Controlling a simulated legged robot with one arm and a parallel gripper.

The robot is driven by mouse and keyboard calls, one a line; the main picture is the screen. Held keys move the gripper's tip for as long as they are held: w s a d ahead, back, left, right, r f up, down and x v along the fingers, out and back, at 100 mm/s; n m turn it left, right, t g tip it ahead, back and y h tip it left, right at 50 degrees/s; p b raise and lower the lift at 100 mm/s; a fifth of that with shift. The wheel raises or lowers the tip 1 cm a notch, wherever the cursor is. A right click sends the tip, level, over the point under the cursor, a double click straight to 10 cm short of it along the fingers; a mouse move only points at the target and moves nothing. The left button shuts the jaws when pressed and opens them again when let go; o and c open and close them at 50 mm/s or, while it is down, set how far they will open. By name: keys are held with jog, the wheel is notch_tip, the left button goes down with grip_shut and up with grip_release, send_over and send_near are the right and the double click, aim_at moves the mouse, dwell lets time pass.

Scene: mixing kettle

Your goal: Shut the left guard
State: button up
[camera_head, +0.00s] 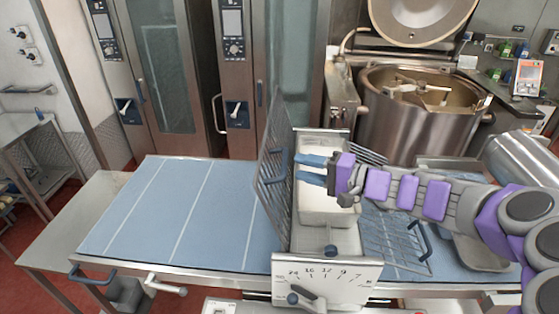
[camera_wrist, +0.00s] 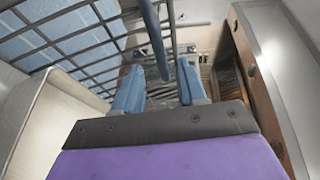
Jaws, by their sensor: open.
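The left guard (camera_head: 273,165) is a metal wire grid that stands raised, nearly upright, left of the sheeter's middle housing. Its blue handle (camera_head: 268,182) is on the face turned left. My gripper (camera_head: 305,168) points left over the housing, just right of the raised grid, with its blue fingers apart and empty. In the wrist view, my fingers (camera_wrist: 160,88) are open. The grid (camera_wrist: 75,35) fills the upper left there. A dark blue-grey bar (camera_wrist: 154,38) shows ahead, between the fingertips in the picture. I cannot tell whether it is touched.
The right guard (camera_head: 392,242) lies low over the right belt, with a blue handle (camera_head: 420,240). The blue left belt (camera_head: 180,210) is clear. A dial panel (camera_head: 327,280) is at the front. A mixing kettle (camera_head: 410,115) with raised lid stands behind.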

aim_at(283, 160)
jog(key=x, duration=0.7)
jog(key=shift+p, duration=0.3)
jog(key=shift+d, duration=0.5)
jog(key=shift+c, duration=0.7)
jog(key=shift+d, duration=0.45)
jog(key=c, duration=0.4)
jog(key=shift+a, duration=0.1)
jog(key=shift+c, duration=1)
jog(key=shift+a, duration=0.55)
grip_shut()
jog(key=shift+f, duration=0.1)
